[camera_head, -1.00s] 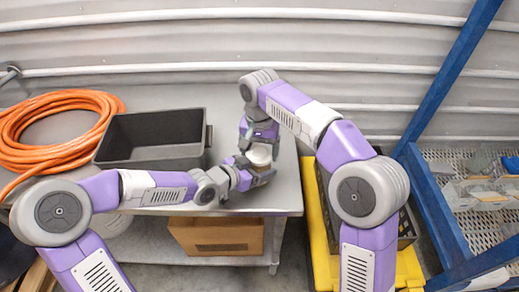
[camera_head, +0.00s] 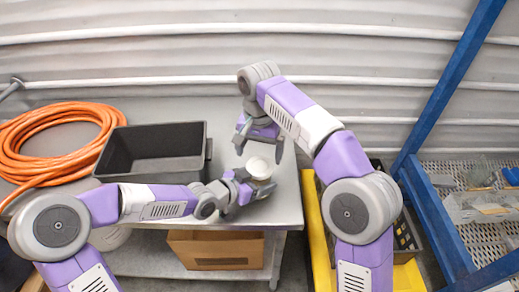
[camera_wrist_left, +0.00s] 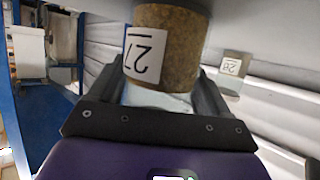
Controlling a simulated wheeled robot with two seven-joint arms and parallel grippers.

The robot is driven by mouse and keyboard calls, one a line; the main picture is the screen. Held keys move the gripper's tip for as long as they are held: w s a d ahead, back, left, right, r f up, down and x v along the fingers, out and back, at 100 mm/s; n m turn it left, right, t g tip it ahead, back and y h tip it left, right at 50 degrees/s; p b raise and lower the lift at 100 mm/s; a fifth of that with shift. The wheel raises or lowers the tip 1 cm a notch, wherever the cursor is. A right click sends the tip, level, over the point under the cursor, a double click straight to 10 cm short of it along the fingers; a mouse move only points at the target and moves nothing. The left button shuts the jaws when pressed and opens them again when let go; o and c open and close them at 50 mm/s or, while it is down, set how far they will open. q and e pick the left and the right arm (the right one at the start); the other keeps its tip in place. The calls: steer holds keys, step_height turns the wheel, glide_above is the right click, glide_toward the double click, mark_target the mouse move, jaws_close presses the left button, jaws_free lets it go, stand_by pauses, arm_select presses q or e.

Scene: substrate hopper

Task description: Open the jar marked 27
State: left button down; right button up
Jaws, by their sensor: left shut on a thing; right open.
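The jar marked 27 (camera_wrist_left: 180,50) shows in the left wrist view with brown, grainy contents and a white label. In the head view its round white top (camera_head: 259,167) faces up; I cannot tell whether the lid is seated or loose. My left gripper (camera_head: 262,184) is shut around the jar from the left, above the table's right part. In the left wrist view its fingers flank the jar. My right gripper (camera_head: 260,143) is open and empty just behind and above the jar, apart from its top.
A thing labelled 28 (camera_wrist_left: 232,68) stands behind in the left wrist view. A dark grey bin (camera_head: 122,160) and a coiled orange hose (camera_head: 25,165) lie on the grey table (camera_head: 288,205). A cardboard box (camera_head: 215,250) sits below. A blue-framed rack (camera_head: 440,225) stands right.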

mark_target(260, 166)
step_height(260, 166, up, 2)
steer(key=m, duration=0.4)
steer(key=shift+r+m, duration=0.25)
steer(key=shift+m, duration=0.15)
steer(key=shift+d+m, duration=0.1)
steer(key=shift+m, duration=0.4)
steer(key=shift+f, duration=3.85)
steer(key=shift+c, duration=0.2)
steer(key=c, duration=1)
steer(key=n, duration=0.6)
steer(key=shift+n, duration=0.4)
steer(key=o, duration=1)
